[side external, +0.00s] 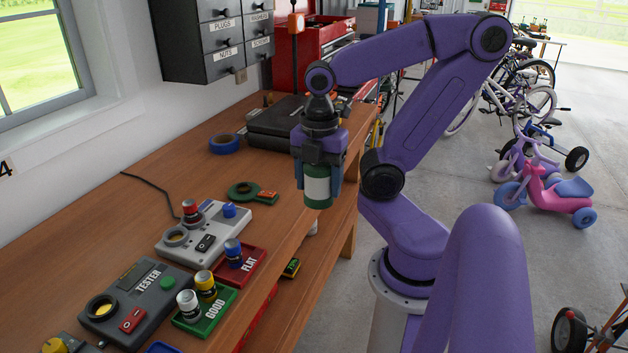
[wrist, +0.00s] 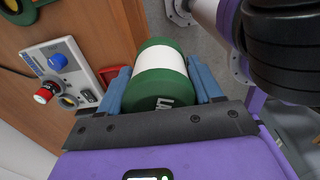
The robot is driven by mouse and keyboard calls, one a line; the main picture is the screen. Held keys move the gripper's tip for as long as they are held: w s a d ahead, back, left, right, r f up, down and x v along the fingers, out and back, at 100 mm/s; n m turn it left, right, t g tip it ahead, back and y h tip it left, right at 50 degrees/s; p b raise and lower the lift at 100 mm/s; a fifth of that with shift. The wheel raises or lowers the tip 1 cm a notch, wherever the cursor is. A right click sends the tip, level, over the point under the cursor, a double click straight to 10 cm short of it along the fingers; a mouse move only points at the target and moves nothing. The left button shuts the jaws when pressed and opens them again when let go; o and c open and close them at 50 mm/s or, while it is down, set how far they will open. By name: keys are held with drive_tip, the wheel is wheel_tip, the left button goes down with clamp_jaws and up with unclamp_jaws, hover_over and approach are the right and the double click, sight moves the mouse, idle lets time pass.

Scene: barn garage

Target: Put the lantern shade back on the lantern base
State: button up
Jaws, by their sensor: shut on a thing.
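My gripper (side external: 317,179) is shut on a green cylinder with a white middle band, which looks like the lantern shade (side external: 317,191). In the wrist view the shade (wrist: 159,63) sits between the two blue fingers (wrist: 158,78), with white marks on its near green end. It appears upright in the side view, by the bench's right edge. A low green round piece with an orange-red block, probably the lantern base (side external: 241,190), lies on the bench left of my gripper. Part of a green ring also shows at the top left of the wrist view (wrist: 18,14).
A grey panel with knobs (side external: 203,232), a tester box (side external: 137,297), a red tray (side external: 245,266) and a green tray (side external: 206,313) with small cells stand toward the front of the wooden bench (side external: 130,215). Blue tape (side external: 225,144) and a black case (side external: 277,124) lie behind.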

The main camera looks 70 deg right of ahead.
drive_tip(key=w+d+m, duration=0.2)
drive_tip(key=w+d, duration=0.1)
drive_tip(key=w, duration=0.7)
drive_tip(key=w+d+m, duration=0.1)
drive_tip(key=w+d, duration=0.1)
drive_tip(key=w, duration=0.8)
drive_tip(key=shift+m, duration=0.8)
drive_tip(key=shift+w+d+f, duration=1.1)
drive_tip(key=shift+d+f, duration=0.1)
drive_tip(key=shift+f, duration=0.55)
drive_tip(key=shift+w+d+f, duration=1.1)
drive_tip(key=shift+d+f, duration=0.05)
drive_tip(key=shift+f, duration=0.65)
drive_tip(key=shift+w+d+f, duration=1.1)
drive_tip(key=shift+d+f, duration=0.1)
drive_tip(key=shift+f, duration=0.55)
drive_tip(key=shift+f, duration=0.55)
drive_tip(key=o, duration=0.8)
